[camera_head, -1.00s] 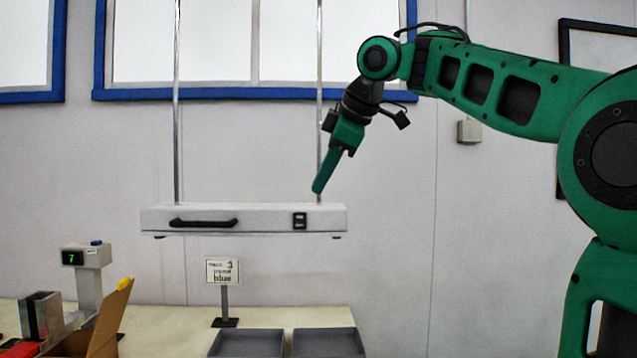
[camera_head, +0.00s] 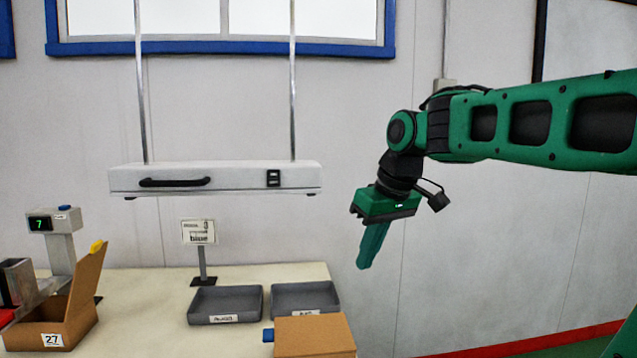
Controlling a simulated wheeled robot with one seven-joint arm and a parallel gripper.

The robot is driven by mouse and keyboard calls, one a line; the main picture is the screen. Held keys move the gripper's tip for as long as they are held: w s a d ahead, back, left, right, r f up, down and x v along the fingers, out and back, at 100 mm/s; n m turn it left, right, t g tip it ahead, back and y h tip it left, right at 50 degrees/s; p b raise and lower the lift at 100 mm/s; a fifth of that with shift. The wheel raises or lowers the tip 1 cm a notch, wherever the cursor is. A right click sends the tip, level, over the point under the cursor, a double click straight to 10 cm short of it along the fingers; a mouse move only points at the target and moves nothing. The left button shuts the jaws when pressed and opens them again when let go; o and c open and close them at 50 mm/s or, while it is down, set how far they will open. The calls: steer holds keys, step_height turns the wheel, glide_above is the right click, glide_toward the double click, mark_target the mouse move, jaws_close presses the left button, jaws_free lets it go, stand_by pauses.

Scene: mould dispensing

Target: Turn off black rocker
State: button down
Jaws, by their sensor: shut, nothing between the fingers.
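The black rocker (camera_head: 273,178) is a small dark switch with light marks on the front face of a white hanging bar unit (camera_head: 230,179), right of its black handle (camera_head: 175,182). Which way the rocker is tipped is too small to tell. My gripper (camera_head: 366,262) is green and shut, with nothing held. It points down, to the right of the unit and lower than it in the picture, apart from the rocker.
Two grey trays (camera_head: 225,317) sit on the table (camera_head: 130,290) below the unit. A sign (camera_head: 198,232), a display device (camera_head: 52,222), an open cardboard box (camera_head: 50,330) and a brown box (camera_head: 313,335) also stand there. Metal rods (camera_head: 292,100) hold the unit up.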

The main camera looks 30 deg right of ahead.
steer(key=s+d+f+m+g, duration=0.1)
steer(key=s+f+m+g, duration=0.1)
steer(key=s+f, duration=0.7)
steer(key=s+d+f+m+g, duration=0.1)
steer(key=s+d+f+m, duration=0.1)
steer(key=s+f+m, duration=0.3)
steer(key=s+f, duration=0.4)
steer(key=s, duration=0.2)
steer(key=shift+f+m+g+h, duration=0.15)
steer(key=shift+m+g+h, duration=0.15)
steer(key=shift+g+h, duration=0.1)
steer(key=shift+d, duration=0.1)
